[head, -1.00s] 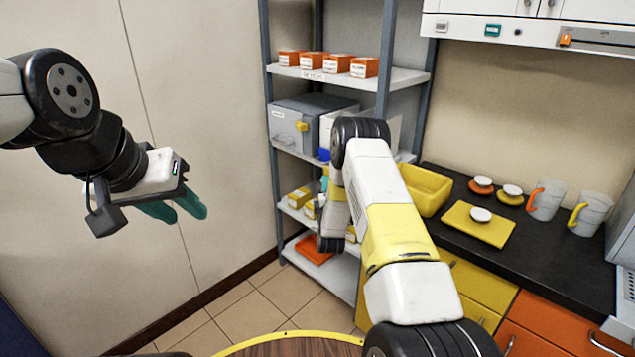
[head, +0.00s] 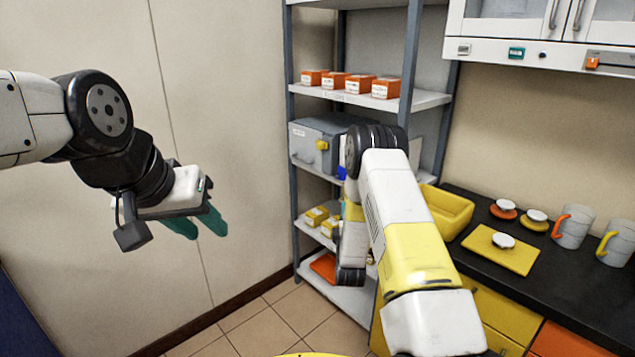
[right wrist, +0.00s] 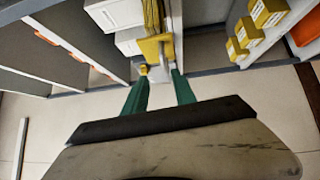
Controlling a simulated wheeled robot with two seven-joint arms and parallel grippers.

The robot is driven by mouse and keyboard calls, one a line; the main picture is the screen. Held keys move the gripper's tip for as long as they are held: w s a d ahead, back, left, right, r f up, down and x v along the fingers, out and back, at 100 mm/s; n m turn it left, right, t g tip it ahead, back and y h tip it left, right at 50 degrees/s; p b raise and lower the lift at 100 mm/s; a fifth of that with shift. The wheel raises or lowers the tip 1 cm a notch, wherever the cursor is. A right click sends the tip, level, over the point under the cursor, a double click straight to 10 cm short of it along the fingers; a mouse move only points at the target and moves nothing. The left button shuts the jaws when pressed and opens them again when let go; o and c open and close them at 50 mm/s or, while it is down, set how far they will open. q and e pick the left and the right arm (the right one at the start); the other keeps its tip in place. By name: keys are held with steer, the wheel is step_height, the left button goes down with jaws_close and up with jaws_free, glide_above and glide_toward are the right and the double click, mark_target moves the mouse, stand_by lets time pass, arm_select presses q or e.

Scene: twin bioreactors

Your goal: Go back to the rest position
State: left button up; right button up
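My left gripper (head: 208,230) hangs in free space at the left of the head view, in front of the bare wall. Its two green fingers are apart, with nothing between them. My right arm reaches forward across the middle of the head view and hides its own gripper there. In the right wrist view the two green fingers of my right gripper (right wrist: 160,76) are spread, with no object clearly held between them. A yellow and grey thing (right wrist: 155,48) shows beyond the fingertips; its exact distance cannot be told.
A metal shelf rack (head: 440,98) stands behind my right arm, with orange boxes (head: 385,88), a grey device (head: 318,145) and yellow boxes (head: 316,216). At right, a black counter (head: 560,285) bears a yellow bin (head: 445,212), a yellow board (head: 515,260) and mugs (head: 572,227).

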step_height(320, 180, up, 12)
steer(key=m+g+y, duration=0.1)
steer(key=m+g, duration=0.2)
steer(key=m, duration=0.2)
steer(key=s+a+r+m+g+y, duration=0.2)
steer(key=s+r+m+g, duration=0.15)
steer(key=s+r, duration=0.55)
steer(key=s+r+m+g, duration=0.1)
steer(key=s+m+g, duration=0.1)
steer(key=s, duration=0.8)
steer(key=s+r+m+g, duration=0.2)
steer(key=s+m, duration=0.1)
steer(key=s, duration=0.8)
steer(key=s+r+m+g+y, duration=0.1)
steer(key=s+r+m+g, duration=0.1)
steer(key=s, duration=0.9)
steer(key=shift+s+m, duration=0.15)
steer(key=shift+m, duration=0.4)
steer(key=shift+r, duration=0.1)
